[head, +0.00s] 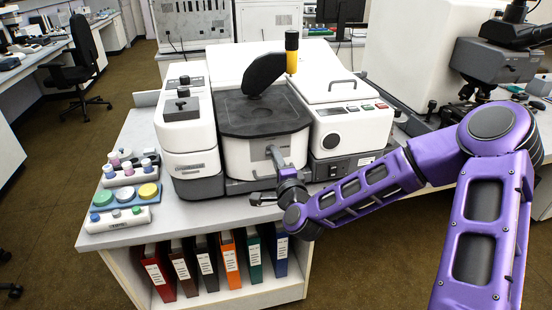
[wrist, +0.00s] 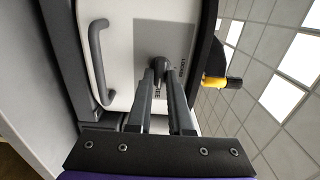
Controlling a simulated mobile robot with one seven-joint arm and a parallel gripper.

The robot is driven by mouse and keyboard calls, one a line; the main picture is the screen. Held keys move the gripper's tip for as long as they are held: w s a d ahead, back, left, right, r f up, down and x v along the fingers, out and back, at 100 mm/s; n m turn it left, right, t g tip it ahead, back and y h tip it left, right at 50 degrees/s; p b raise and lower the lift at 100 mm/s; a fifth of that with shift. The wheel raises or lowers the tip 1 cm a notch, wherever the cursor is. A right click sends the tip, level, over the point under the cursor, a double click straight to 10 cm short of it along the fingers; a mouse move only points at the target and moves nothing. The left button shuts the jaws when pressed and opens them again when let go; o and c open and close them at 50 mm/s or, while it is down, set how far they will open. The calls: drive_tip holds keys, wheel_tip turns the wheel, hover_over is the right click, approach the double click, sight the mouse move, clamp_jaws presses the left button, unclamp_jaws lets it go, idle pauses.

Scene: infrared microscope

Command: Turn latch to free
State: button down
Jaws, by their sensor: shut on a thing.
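The white infrared microscope (head: 238,157) stands on the table in the head view. Its front panel (wrist: 130,40) fills much of the wrist view. I cannot tell which way the latch is turned.
A grey bar handle (wrist: 98,60) is on the same panel, to the left of my fingers in the wrist view. A yellow and black knob (head: 291,60) stands above the instrument. Vial racks (head: 122,196) sit on the table at left. Binders (head: 231,262) stand on the shelf below.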

idle(0.4)
drive_tip(key=c, duration=0.8)
unclamp_jaws()
drive_tip(key=shift+s, duration=0.1)
